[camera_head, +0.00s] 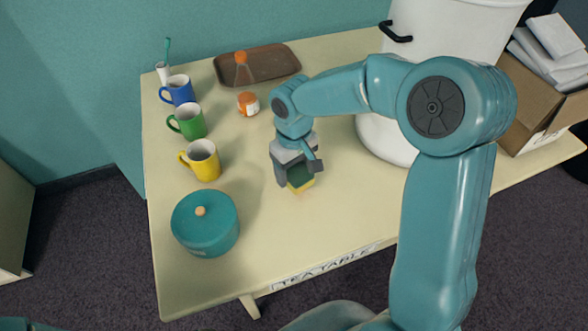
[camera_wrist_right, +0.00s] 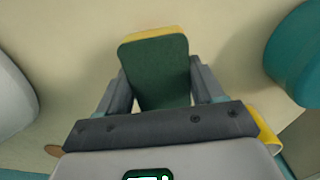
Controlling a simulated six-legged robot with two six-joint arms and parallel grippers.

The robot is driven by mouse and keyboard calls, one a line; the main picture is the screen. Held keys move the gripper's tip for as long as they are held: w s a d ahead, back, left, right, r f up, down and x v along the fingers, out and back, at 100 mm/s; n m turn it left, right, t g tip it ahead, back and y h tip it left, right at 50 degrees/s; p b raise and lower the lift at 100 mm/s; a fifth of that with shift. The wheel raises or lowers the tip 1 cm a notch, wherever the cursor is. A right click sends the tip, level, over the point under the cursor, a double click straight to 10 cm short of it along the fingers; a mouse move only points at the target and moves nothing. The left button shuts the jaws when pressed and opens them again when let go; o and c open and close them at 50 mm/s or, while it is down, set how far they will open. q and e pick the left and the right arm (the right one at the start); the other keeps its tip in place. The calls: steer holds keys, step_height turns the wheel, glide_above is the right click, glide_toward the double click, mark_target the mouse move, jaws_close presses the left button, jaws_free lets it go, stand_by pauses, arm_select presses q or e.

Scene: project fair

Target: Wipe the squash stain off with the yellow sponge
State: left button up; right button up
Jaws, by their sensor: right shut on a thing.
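The yellow sponge (camera_head: 302,185), with a dark green face, is between the fingers of my right gripper (camera_head: 296,181), low over the cream table. In the right wrist view the sponge (camera_wrist_right: 158,75) shows its green face and a thin yellow edge between the two grey fingers of my right gripper (camera_wrist_right: 155,95). I cannot tell whether the sponge touches the tabletop. A faint orange tint, perhaps the squash stain (camera_head: 305,194), shows at the sponge's near edge. The sponge and gripper may hide more of it. My left gripper is out of view.
On the table (camera_head: 265,270), a teal lidded pot (camera_head: 205,225) and yellow (camera_head: 202,162), green (camera_head: 188,122) and blue (camera_head: 179,90) mugs stand left. Behind are an orange-lidded jar (camera_head: 248,104) and brown tray (camera_head: 272,64). The front middle is clear.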

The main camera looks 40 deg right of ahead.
mark_target(295, 170)
steer(key=r, duration=0.1)
steer(key=r+p, duration=0.1)
steer(key=r, duration=0.1)
steer(key=shift+s+a+p, duration=0.1)
steer(key=shift+s+p, duration=0.15)
steer(key=shift+p, duration=0.05)
steer(key=shift+w+r, duration=0.2)
steer(key=shift+s, duration=0.15)
